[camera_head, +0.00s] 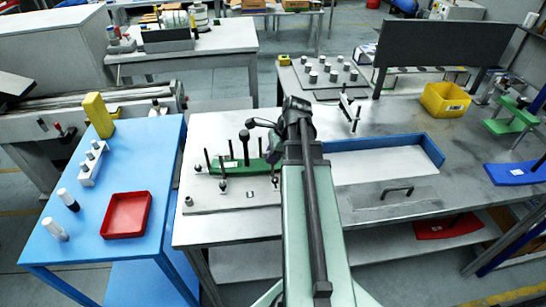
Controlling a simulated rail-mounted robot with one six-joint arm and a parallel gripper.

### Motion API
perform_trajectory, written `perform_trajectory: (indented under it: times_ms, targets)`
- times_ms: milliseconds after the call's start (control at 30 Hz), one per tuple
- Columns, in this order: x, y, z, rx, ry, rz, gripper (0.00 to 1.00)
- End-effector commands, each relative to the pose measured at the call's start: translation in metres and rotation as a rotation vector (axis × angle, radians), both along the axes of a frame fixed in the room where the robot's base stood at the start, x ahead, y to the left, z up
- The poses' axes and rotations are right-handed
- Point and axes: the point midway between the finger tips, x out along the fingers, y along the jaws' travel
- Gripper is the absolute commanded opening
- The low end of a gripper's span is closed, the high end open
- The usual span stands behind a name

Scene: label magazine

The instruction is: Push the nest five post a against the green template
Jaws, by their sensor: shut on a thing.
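The green template (236,168) is a low strip across the pale plate (232,199) on the middle table. Several dark posts stand along it, one a taller post with a round black knob (244,137). Two short posts (223,185) stand in front of the strip. My gripper (272,157) shows only as a dark piece beside my green arm, at the right end of the template, shut on a post (276,181) there. My arm hides most of the gripper and the post's contact with the template. I cannot tell which post is nest five post a.
A blue table (150,165) with a red tray (127,214) and white cylinders stands left. Right of my arm are a blue-edged tray (438,150), a handled plate (365,205) and a yellow bin (446,99). The plate's front left is mostly clear.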

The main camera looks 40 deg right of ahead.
Motion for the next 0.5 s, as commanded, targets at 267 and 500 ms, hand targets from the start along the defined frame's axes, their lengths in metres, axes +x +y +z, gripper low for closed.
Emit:
perform_trajectory:
  times_ms: [267, 500]
  targets:
    - [0.0070, -0.0040, 0.0025, -0.001, -0.015, -0.008, 0.31]
    - [0.0054, -0.0031, 0.0020, -0.001, -0.012, -0.005, 0.38]
